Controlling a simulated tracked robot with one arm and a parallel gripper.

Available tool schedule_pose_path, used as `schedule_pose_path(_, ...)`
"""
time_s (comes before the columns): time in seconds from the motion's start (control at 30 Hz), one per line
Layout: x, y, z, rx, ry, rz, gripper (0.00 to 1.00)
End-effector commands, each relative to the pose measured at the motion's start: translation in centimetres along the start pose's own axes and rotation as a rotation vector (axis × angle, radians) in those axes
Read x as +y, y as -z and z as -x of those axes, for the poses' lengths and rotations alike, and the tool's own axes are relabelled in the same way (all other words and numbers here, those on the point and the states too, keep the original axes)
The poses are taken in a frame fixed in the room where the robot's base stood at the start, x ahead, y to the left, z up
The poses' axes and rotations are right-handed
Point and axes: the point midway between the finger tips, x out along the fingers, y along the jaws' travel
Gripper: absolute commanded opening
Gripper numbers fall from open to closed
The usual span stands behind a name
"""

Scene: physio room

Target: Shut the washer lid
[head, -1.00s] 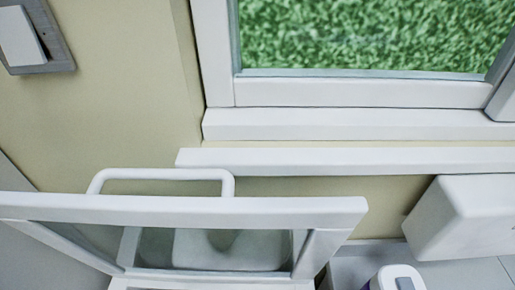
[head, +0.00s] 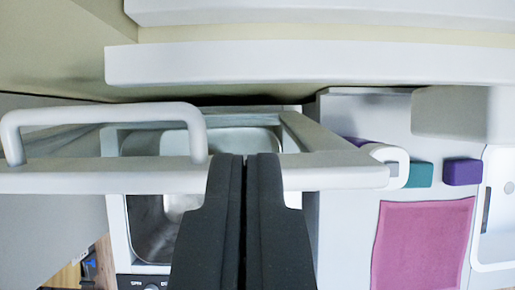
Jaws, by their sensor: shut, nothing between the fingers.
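The washer lid (head: 110,181) is a white frame with a see-through pane and a white loop handle (head: 110,112) at the left. It stands raised, seen nearly edge-on from above. Below it the washer's metal tub (head: 150,225) is open to view, with a dark control panel (head: 150,283) at the front. My gripper (head: 245,158), two black fingers pressed together, overlaps the lid's frame to the right of the handle. Whether it touches the lid I cannot tell. The fingers hide part of the frame and tub.
Right of the washer a light counter holds a pink cloth (head: 422,243), a teal block (head: 419,174), a purple block (head: 462,172) and a white-and-purple container (head: 384,158). A white box (head: 460,115) is above them. A white ledge (head: 310,63) runs along the wall behind.

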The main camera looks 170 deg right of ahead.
Motion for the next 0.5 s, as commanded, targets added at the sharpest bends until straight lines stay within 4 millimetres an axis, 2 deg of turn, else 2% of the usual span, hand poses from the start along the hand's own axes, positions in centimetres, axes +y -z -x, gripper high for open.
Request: schedule_pose_path(0.5, -0.8, -0.2, -9.5, -0.008, 0.005, 0.011, 0.00)
